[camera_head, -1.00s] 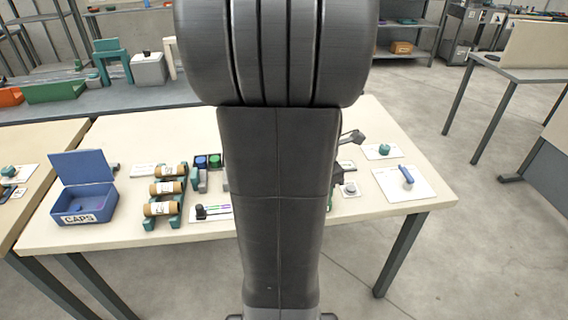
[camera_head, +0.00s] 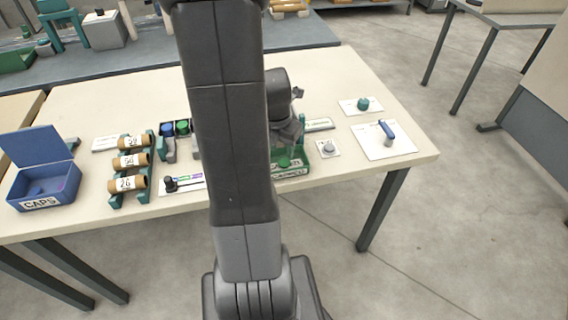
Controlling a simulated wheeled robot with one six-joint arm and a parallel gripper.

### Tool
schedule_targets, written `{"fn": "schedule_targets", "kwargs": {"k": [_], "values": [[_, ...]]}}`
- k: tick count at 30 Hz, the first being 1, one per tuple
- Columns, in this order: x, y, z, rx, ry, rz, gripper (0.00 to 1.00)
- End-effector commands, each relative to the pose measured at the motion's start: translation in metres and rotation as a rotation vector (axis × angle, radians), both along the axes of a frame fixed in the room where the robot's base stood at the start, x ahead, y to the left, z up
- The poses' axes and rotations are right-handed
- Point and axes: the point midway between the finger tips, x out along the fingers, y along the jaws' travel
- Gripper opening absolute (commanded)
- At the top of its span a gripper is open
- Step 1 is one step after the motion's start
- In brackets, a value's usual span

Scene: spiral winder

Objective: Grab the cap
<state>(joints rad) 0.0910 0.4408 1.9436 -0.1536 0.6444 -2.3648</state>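An open blue box (camera_head: 42,190) labelled CAPS stands at the table's left, its lid raised; small purplish shapes inside are too small to make out. A blue round cap-like piece (camera_head: 166,129) and a green one (camera_head: 183,127) sit side by side in a dark holder, left of my arm. My gripper (camera_head: 288,134) is partly hidden behind my arm, over a green tray (camera_head: 291,170) with a green round piece (camera_head: 284,162) in it. I cannot tell whether its fingers are open or hold anything.
Numbered brown rolls (camera_head: 131,160) lie on a teal rack. A dark-handled tool (camera_head: 171,184) lies on a white card. To the right are a grey knob (camera_head: 328,147), a teal piece (camera_head: 363,104) and a blue-handled tool (camera_head: 387,131). The table's far middle is clear.

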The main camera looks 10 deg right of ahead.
Motion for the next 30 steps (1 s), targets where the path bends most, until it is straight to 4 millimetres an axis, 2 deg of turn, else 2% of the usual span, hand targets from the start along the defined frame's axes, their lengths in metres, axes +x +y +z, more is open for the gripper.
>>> {"fn": "schedule_targets", "kwargs": {"k": [4, 12, 16, 23, 27, 28, 30], "values": [[-0.001, -0.001, -0.011, 0.0, 0.003, -0.001, 0.39], [0.0, -0.005, -0.046, 0.0, 0.003, 0.0, 0.39], [0.001, -0.006, -0.052, 0.0, 0.001, -0.001, 0.39], [0.001, -0.006, -0.052, 0.0, 0.0, -0.001, 0.39], [0.001, -0.006, -0.052, 0.0, 0.0, -0.001, 0.14], [0.001, -0.006, -0.052, 0.0, 0.0, -0.001, 0.1], [0.001, -0.006, -0.052, 0.0, 0.0, -0.001, 0.09]]}}
